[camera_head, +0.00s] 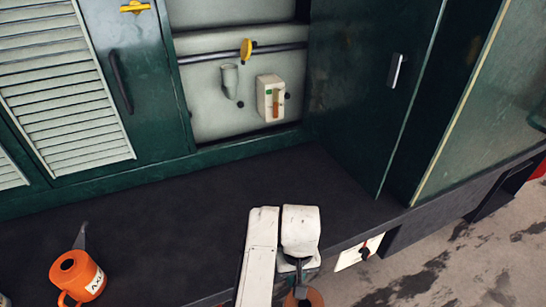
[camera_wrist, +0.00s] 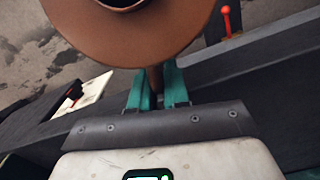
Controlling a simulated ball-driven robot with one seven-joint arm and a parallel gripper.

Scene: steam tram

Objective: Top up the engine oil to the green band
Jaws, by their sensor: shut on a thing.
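My gripper (camera_wrist: 155,88) has teal fingers shut on the narrow stem of a brown, funnel-like piece (camera_wrist: 150,35) with a wide round rim and a dark hole. In the head view its brown edge (camera_head: 312,298) shows at the bottom, largely hidden by my arm. In the open cabinet, a pale gauge box (camera_head: 263,85) has an orange-red column (camera_head: 280,108) with a small green mark beside its upper part. A pale cup-shaped filler (camera_head: 229,80) is left of the gauge.
A yellow-handled valve (camera_head: 247,48) sits on a pipe above the filler. The open green door (camera_head: 370,90) stands right of the cabinet; a louvred door (camera_head: 65,80) is left. The dark ledge (camera_head: 190,210) is mostly clear. A white panel (camera_head: 358,250) with a red-and-black handle is below its edge.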

